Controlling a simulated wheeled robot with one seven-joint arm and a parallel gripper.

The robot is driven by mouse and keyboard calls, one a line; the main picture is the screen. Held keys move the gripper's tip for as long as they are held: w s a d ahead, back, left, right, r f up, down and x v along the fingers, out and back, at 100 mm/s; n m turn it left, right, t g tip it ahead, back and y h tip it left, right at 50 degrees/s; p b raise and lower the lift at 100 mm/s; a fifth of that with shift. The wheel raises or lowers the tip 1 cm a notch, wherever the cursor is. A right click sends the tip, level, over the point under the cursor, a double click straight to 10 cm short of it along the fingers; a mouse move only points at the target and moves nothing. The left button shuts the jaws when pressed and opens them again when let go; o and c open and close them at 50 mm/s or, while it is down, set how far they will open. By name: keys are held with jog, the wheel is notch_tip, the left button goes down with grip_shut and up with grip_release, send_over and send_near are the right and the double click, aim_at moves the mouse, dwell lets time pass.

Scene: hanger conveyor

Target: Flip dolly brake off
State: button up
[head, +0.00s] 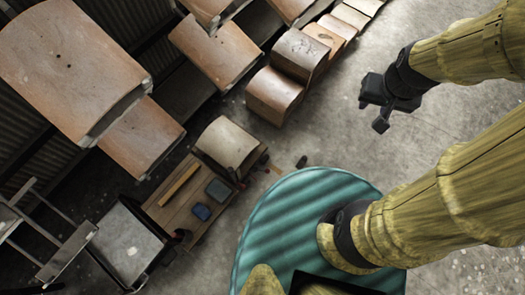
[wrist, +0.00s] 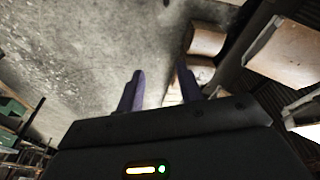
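A low wooden dolly (head: 167,217) stands at the lower middle left in the head view. It carries a curved-top brown block, a yellowish stick and two small blue-grey items. Dark parts show at its right edge (head: 262,160) and near its lower corner (head: 182,236); I cannot tell which is the brake or how it is set. My gripper (head: 373,112) hangs over bare floor at the upper right, well apart from the dolly. In the wrist view its two dark fingers (wrist: 159,88) are spread with nothing between them. I cannot make out the dolly in the wrist view.
A grey metal-topped cart (head: 125,240) stands left of the dolly. Large brown curved panels (head: 70,65) hang at the upper left. Brown curved blocks (head: 273,95) stand in a row behind. The concrete floor (head: 330,125) between gripper and dolly is mostly clear.

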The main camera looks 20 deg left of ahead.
jog(key=shift+o, duration=0.2)
jog(key=shift+s+d, duration=0.15)
jog(key=shift+o, duration=1.3)
jog(key=shift+s+f, duration=0.1)
jog(key=shift+s, duration=0.05)
jog(key=w+a+f+m+g+y+b, duration=0.2)
jog(key=f+b, duration=1.8)
jog(key=f, duration=1.2)
jog(key=w+a+f+m+g+y+b, duration=0.3)
jog(key=a+f+m+y+b, duration=0.3)
jog(key=f+b, duration=1.4)
jog(key=w+a+f+m+g+y+b, duration=0.3)
jog(key=a+f+y+b, duration=0.5)
jog(key=f+b, duration=1.3)
jog(key=shift+w+f+m+y, duration=0.15)
jog(key=shift+w+f, duration=0.2)
jog(key=shift+f, duration=3.65)
jog(key=shift+w+f+m+y, duration=0.2)
jog(key=shift+w+f, duration=0.15)
jog(key=shift+f, duration=3.6)
jog(key=shift+w+f+m+y, duration=0.15)
jog(key=shift+w+f, duration=0.2)
jog(key=shift+f, duration=3.65)
jog(key=shift+r, duration=0.1)
